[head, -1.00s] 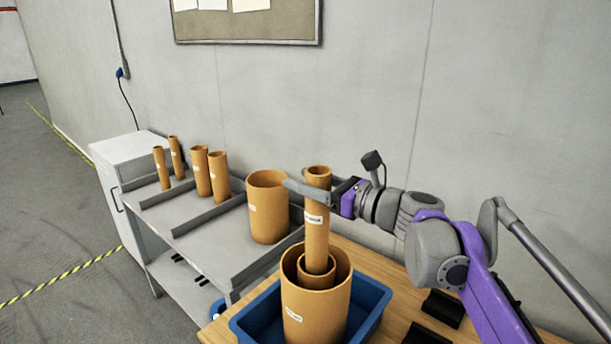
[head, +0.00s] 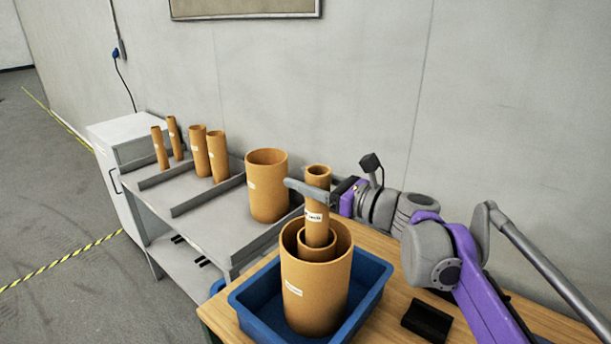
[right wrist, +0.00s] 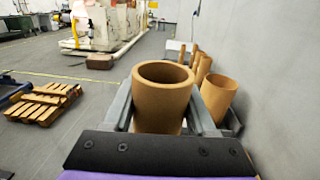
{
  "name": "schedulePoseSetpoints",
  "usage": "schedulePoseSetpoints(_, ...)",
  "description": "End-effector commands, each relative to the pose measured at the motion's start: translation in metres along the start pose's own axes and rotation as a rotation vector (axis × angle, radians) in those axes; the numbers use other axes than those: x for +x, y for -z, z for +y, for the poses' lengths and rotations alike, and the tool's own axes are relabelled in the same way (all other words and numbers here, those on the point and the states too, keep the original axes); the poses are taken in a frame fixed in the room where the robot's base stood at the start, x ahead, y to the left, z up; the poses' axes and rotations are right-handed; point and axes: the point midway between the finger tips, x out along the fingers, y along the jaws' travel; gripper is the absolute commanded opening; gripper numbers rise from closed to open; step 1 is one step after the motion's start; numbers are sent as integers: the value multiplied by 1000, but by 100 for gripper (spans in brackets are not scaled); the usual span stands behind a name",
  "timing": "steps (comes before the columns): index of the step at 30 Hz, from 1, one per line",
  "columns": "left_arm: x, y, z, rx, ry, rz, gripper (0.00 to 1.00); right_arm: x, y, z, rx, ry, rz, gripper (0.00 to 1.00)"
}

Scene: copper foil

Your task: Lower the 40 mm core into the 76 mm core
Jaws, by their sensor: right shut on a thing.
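My right gripper (head: 308,189) is shut on the slim brown 40 mm core (head: 316,208), gripping it just below its open top. The core is upright, with a white label. Its lower end is inside the rim of the 76 mm core (head: 303,248), which stands inside a larger brown core (head: 316,290). The larger core stands in a blue tray (head: 252,318). The lower end of the held core and most of the 76 mm core are hidden. In the right wrist view, the held core (right wrist: 162,100) fills the space between the fingers. My left gripper is not in view.
The blue tray sits on a wooden table (head: 390,312) beside a grey shelf rack (head: 190,210). The rack carries a wide core (head: 268,190) and several slimmer cores. A black block (head: 426,320) lies on the table at right. A wall stands behind.

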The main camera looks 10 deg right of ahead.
Motion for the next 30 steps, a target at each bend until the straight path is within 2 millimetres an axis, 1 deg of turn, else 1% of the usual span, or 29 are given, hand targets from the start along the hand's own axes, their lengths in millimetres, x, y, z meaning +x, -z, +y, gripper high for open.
schedulePoseSetpoints(3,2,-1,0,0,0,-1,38,0,3,0,0,0,0,0)
schedulePoseSetpoints(13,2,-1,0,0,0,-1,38,0,3,0,0,0,-1,0)
schedulePoseSetpoints(14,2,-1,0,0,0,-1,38,0,3,0,0,0,-1,63)
schedulePoseSetpoints(18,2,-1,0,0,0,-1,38,0,3,0,0,0,0,88)
schedulePoseSetpoints(19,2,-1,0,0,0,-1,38,0,3,0,0,0,0,92)
schedulePoseSetpoints(27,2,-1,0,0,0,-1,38,0,4,0,0,0,0,92)
schedulePoseSetpoints(30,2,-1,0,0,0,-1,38,-6,4,-1,0,2,0,92)
